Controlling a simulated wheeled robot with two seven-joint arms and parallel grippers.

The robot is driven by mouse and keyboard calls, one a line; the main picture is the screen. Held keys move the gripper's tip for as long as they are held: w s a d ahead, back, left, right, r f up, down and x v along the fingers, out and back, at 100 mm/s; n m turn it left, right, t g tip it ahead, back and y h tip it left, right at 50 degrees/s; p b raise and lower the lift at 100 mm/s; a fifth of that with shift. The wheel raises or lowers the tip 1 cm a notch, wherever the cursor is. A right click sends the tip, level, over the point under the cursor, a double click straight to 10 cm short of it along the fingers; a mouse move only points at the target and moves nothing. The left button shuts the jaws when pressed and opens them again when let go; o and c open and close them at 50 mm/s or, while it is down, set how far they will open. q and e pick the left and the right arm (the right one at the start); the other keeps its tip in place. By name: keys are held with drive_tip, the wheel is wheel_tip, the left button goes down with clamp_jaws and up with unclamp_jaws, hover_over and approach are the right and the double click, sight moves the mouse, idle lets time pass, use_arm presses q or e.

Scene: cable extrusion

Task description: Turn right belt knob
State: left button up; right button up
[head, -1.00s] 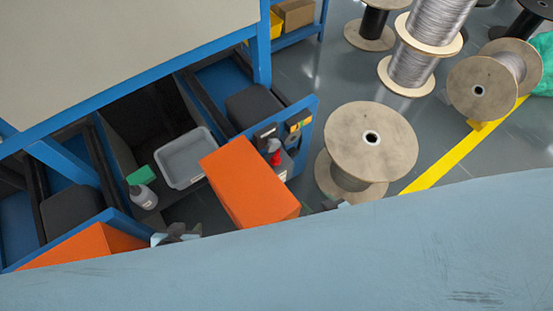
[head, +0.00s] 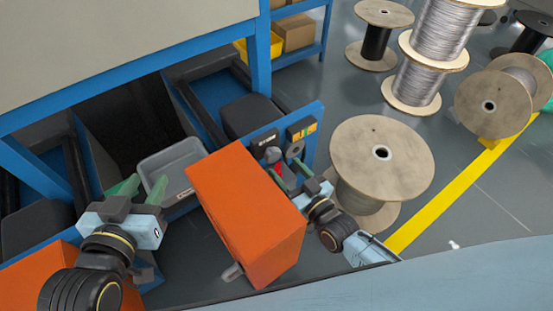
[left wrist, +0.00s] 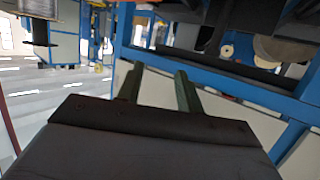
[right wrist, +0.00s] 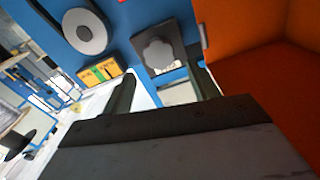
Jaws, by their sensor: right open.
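The belt knob (right wrist: 158,52) is a grey lobed knob on a dark square plate, fixed to a blue panel in the right wrist view. My right gripper (right wrist: 163,84) is open. Its fingers are on either side of the knob's line, with the knob beyond the tips and apparently untouched. In the head view my right gripper (head: 292,180) is beside the orange box at the blue panel, its fingers partly hidden. My left gripper (head: 140,187) is open and empty in front of the grey tray. Its spread fingers also show in the left wrist view (left wrist: 158,88).
The orange box (head: 245,215) stands close beside my right gripper. A grey round disc (right wrist: 85,30) and a yellow-green label plate (right wrist: 100,74) are on the panel. A grey tray (head: 170,165) is in the machine frame. A large wooden spool (head: 400,150) stands right of the panel.

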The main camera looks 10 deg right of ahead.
sight(275, 157)
drive_tip(key=b+x, duration=0.1)
drive_tip(key=x, duration=0.4)
drive_tip(key=shift+b, duration=0.4)
drive_tip(key=shift+w+a, duration=0.1)
drive_tip(key=shift+w, duration=0.15)
use_arm(q)
wheel_tip(275, 157, up, 8)
drive_tip(key=d+t+h, duration=0.1)
drive_tip(key=t+h, duration=0.1)
drive_tip(key=t, duration=0.3)
drive_tip(key=shift+w+d+r+t, duration=0.25)
drive_tip(key=shift+w+d+t, duration=0.05)
drive_tip(key=shift+d, duration=0.05)
use_arm(e)
drive_tip(key=shift+c, duration=0.2)
drive_tip(key=c, duration=1)
